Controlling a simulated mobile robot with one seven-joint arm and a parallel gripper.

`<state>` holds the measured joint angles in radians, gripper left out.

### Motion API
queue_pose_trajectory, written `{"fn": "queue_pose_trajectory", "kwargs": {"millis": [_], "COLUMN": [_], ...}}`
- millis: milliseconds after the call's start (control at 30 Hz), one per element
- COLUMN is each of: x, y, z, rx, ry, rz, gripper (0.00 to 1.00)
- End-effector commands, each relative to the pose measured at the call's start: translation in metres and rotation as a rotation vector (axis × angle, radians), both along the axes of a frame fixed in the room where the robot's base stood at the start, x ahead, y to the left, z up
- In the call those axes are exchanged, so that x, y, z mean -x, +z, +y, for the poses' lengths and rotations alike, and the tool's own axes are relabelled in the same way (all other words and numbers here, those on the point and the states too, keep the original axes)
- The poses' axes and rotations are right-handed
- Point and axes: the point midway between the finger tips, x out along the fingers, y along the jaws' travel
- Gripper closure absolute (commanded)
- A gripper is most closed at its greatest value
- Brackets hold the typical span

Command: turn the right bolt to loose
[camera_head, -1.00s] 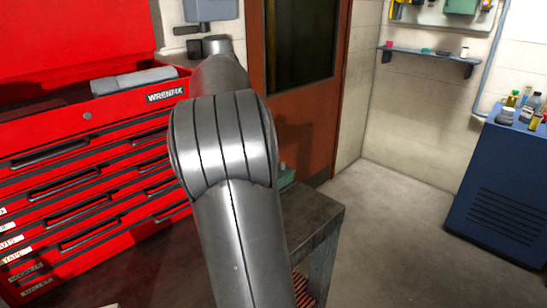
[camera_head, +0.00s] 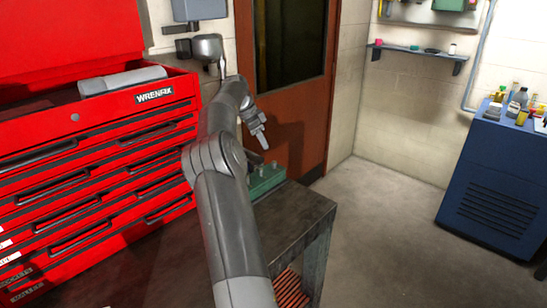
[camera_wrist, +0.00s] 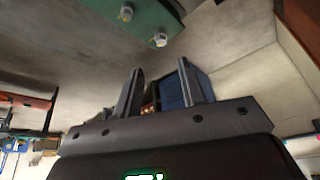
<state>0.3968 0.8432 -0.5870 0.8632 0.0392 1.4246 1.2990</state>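A green block (camera_head: 265,182) sits on a dark metal workbench, partly hidden behind my arm in the head view. Small grey bolts stand up from its top, one of them at its right end (camera_head: 273,166). In the wrist view, part of the green block (camera_wrist: 140,22) shows at the top edge with two pale bolts, one (camera_wrist: 126,13) and another (camera_wrist: 160,40). I cannot tell which is the right one there. My gripper (camera_head: 262,138) hangs above the block, apart from it. In the wrist view its two fingers (camera_wrist: 161,68) are spread with nothing between them.
The workbench (camera_head: 298,208) has bare top in front of the block. A red tool chest (camera_head: 90,190) stands to the left, a brown door (camera_head: 300,122) behind. A blue cabinet (camera_head: 495,190) is far right. Open floor lies between bench and cabinet.

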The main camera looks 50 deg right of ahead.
Motion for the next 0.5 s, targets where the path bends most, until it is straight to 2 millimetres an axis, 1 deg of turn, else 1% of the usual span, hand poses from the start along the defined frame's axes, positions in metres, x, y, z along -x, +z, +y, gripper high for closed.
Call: {"fn": "queue_pose_trajectory", "kwargs": {"millis": [33,100,300,400,500], "x": [0.003,0.005,0.012,0.015,0.016], "y": [-0.010,-0.023,-0.057,-0.069,-0.078], "z": [-0.003,-0.007,-0.020,-0.024,-0.027], "rx": [-0.003,-0.004,-0.003,-0.003,-0.002], "ry": [-0.002,-0.001,0.000,0.000,0.001], "rz": [0.003,0.003,0.002,0.001,0.001], "gripper": [0.63,0.63,0.63,0.63,0.63]}}
